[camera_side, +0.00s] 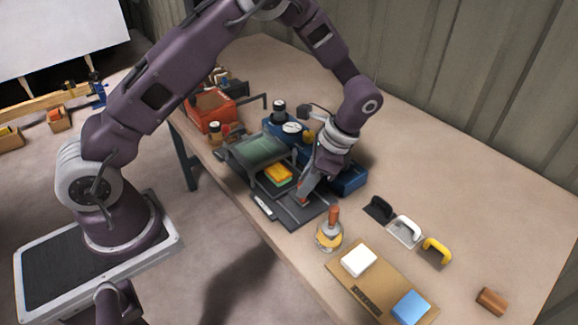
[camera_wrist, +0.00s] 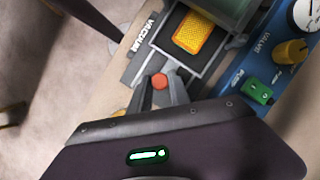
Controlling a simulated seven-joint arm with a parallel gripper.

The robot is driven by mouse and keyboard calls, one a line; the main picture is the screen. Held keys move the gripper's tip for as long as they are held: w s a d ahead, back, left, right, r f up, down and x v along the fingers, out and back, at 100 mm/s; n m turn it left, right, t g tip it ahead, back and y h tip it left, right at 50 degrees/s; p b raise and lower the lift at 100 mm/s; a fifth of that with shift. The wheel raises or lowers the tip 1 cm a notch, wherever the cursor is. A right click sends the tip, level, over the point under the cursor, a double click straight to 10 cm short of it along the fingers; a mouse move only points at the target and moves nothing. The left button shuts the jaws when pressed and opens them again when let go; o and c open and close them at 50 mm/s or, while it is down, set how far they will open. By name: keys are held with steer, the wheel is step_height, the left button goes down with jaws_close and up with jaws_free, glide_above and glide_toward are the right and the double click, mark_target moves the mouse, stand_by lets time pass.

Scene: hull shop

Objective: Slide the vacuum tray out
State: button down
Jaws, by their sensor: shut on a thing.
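The vacuum tray (camera_side: 287,213) is a dark flat tray at the front of the blue machine, partly out from under its grey-green lid (camera_side: 262,148). An orange-yellow block (camera_side: 278,173) lies in its recess; the block also shows in the wrist view (camera_wrist: 194,32). My gripper (camera_side: 304,198) reaches down over the tray's front part. In the wrist view my gripper (camera_wrist: 161,88) is shut with its fingers on either side of a round red-orange knob (camera_wrist: 159,81) on the tray (camera_wrist: 139,68). The fingers and wrist hide part of the tray.
The blue machine (camera_side: 348,180) carries a gauge (camera_side: 292,127) and knobs. Black, white and yellow handled pieces (camera_side: 437,250) and a brown board (camera_side: 345,282) lie to the right. An orange bin (camera_side: 211,110) stands behind left.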

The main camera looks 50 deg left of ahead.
steer(key=d, duration=0.4)
steer(key=shift+w+d, duration=0.1)
steer(key=shift+d, duration=0.05)
steer(key=c, duration=1.5)
jaws_free()
